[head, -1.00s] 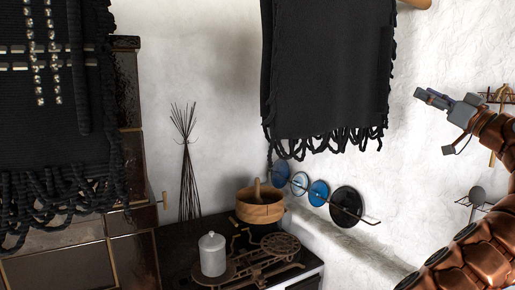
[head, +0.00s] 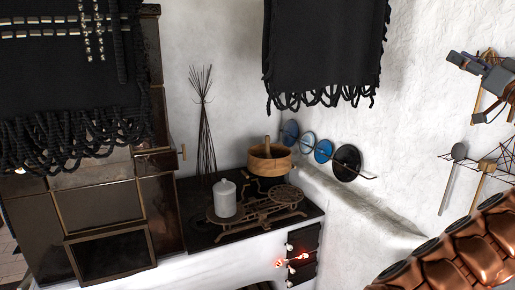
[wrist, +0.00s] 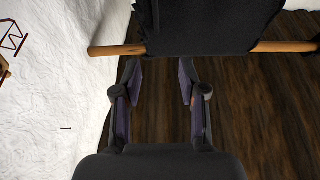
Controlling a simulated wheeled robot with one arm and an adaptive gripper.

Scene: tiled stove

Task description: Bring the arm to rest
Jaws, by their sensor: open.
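My gripper (head: 464,64) is at the upper right of the head view, in front of the white wall and apart from the hanging things. In the wrist view my gripper (wrist: 160,75) shows its two fingers spread, with nothing between them. A dark cloth (wrist: 210,25) over a wooden rod (wrist: 115,50) hangs beyond the fingertips there.
Dark fringed cloths hang at the upper left (head: 60,70) and centre (head: 325,45). A stove top (head: 255,228) bears a white canister (head: 224,198) and a wooden tub (head: 270,160). A wire rack (head: 490,160) with utensils is on the right wall.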

